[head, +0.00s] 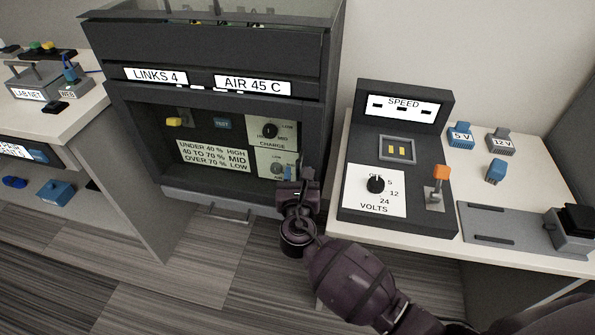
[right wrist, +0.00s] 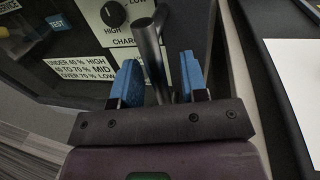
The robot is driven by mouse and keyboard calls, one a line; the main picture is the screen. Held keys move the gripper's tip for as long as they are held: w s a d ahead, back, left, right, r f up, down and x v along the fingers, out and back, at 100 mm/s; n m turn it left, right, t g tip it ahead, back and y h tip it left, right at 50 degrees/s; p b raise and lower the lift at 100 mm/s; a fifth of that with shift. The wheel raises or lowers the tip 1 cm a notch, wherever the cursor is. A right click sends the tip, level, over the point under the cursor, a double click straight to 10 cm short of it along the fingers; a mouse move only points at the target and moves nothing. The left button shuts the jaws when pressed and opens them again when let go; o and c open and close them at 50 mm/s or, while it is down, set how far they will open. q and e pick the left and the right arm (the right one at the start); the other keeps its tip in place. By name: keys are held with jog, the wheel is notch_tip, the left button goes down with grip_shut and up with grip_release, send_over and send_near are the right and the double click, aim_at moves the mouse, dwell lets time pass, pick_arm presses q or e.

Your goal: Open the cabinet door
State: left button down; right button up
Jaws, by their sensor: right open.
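The dark cabinet (head: 215,65) stands left of centre in the head view. Its lower front is a see-through door (head: 215,180), closed, with dials and a charge label behind it. A dark upright bar handle (right wrist: 150,45) sits near the door's right edge in the right wrist view. My right gripper (head: 297,182) is at the cabinet's lower right front. In the right wrist view its blue fingers (right wrist: 162,78) are open, one on either side of the bar. I cannot tell whether either finger touches it. My left gripper is not in view.
A table with a speed console (head: 398,150) stands close at the right, near my right arm. A bench with boxes (head: 35,85) stands at the left. A low metal pull (head: 228,216) sticks out below the door. The carpet floor in front is clear.

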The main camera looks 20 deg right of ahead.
jog(key=shift+w+d, duration=0.3)
jog(key=shift+w, duration=0.35)
jog(key=shift+c, duration=0.4)
grip_shut()
